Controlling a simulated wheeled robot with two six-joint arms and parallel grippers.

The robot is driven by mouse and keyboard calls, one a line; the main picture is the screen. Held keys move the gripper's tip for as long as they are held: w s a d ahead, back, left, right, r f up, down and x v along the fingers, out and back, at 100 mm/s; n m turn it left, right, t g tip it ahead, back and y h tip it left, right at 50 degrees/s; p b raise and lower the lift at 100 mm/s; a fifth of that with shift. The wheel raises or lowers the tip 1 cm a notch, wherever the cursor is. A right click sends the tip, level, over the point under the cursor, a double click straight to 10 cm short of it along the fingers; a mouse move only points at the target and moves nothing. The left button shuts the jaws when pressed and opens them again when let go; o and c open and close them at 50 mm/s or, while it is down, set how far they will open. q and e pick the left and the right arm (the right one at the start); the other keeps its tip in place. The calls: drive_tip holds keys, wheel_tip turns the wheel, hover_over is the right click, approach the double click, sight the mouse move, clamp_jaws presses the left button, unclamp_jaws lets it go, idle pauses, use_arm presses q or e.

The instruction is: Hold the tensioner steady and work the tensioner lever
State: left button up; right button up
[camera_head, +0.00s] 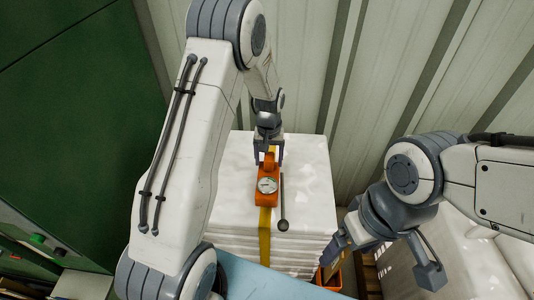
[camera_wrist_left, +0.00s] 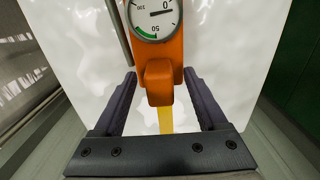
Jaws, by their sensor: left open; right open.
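The orange tensioner (camera_head: 268,192) with a round white gauge sits on top of the white stack, in line with the yellow strap (camera_head: 265,235). The lever (camera_head: 283,205), a thin dark rod with a round end, stands along its right side. My left gripper (camera_head: 268,153) is open at the tensioner's far end. In the left wrist view the open fingers (camera_wrist_left: 162,100) stand either side of the tensioner's orange end (camera_wrist_left: 159,82), with gaps on both sides. My right gripper (camera_head: 338,249) is low at the right, apart from the tensioner and lever; its fingers are hard to make out.
The white stack (camera_head: 310,185) fills the middle, against a ribbed metal wall (camera_head: 300,60). A dark green panel (camera_head: 70,130) stands at the left. An orange bin (camera_head: 333,278) is low at the right, near another white bulk (camera_head: 480,245). A light blue surface (camera_head: 270,282) lies in front.

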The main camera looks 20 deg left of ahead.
use_arm(q)
clamp_jaws()
drive_tip(key=shift+w, duration=0.1)
idle(2.2)
